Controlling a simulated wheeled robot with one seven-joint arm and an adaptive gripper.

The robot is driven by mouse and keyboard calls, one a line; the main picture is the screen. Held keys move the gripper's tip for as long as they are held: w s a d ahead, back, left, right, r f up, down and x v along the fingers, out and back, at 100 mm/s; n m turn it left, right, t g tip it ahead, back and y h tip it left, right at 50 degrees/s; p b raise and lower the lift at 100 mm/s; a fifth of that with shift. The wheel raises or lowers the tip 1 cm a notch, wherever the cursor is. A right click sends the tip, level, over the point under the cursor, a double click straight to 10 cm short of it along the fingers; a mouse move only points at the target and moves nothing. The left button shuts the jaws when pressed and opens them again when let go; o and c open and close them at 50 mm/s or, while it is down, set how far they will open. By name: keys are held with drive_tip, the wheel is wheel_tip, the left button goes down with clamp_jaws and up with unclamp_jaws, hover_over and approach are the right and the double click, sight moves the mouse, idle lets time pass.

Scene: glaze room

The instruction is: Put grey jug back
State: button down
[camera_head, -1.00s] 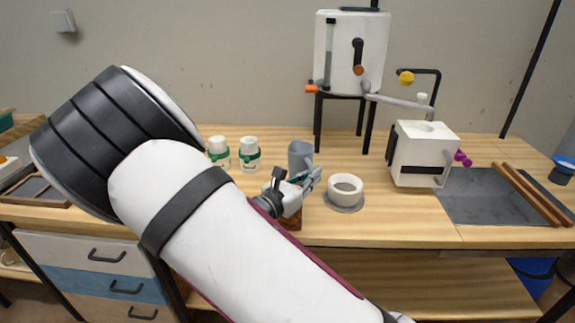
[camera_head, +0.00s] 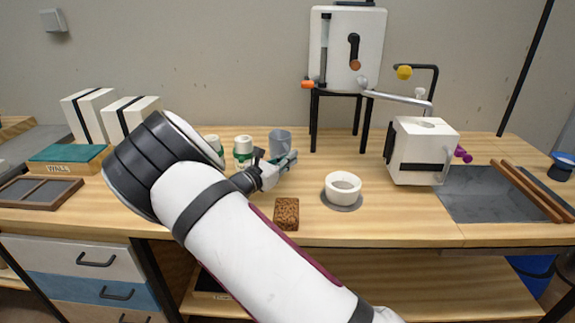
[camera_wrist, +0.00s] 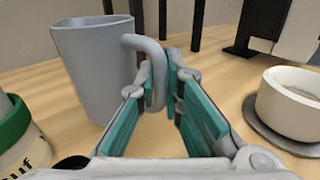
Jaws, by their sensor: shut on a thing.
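The grey jug (camera_head: 280,142) is upright toward the back of the bench, beside the green-banded white jars. It shows large at the left of the wrist view (camera_wrist: 95,65), with its handle (camera_wrist: 152,70) pointing right. My gripper (camera_head: 288,160) reaches it from the front. In the wrist view its teal-padded fingers (camera_wrist: 160,95) are shut on the jug's handle. Whether the jug's base touches the bench is hard to tell; its lower part is partly hidden by my gripper in the head view.
White jars (camera_head: 243,152) stand just left of the jug. A white bowl (camera_head: 343,186) on a grey disc (camera_head: 343,203) is to the right. A brown speckled block (camera_head: 286,214) lies in front. A white box (camera_head: 420,150) and grey slab (camera_head: 480,195) are further right.

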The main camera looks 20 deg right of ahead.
drive_tip(key=shift+f, duration=0.8)
drive_tip(key=shift+f, duration=0.15)
drive_tip(key=c, duration=1.7)
unclamp_jaws()
drive_tip(key=shift+a, duration=0.1)
drive_tip(key=p+v, duration=0.1)
drive_tip(key=v, duration=1.1)
drive_tip(key=shift+r, duration=0.25)
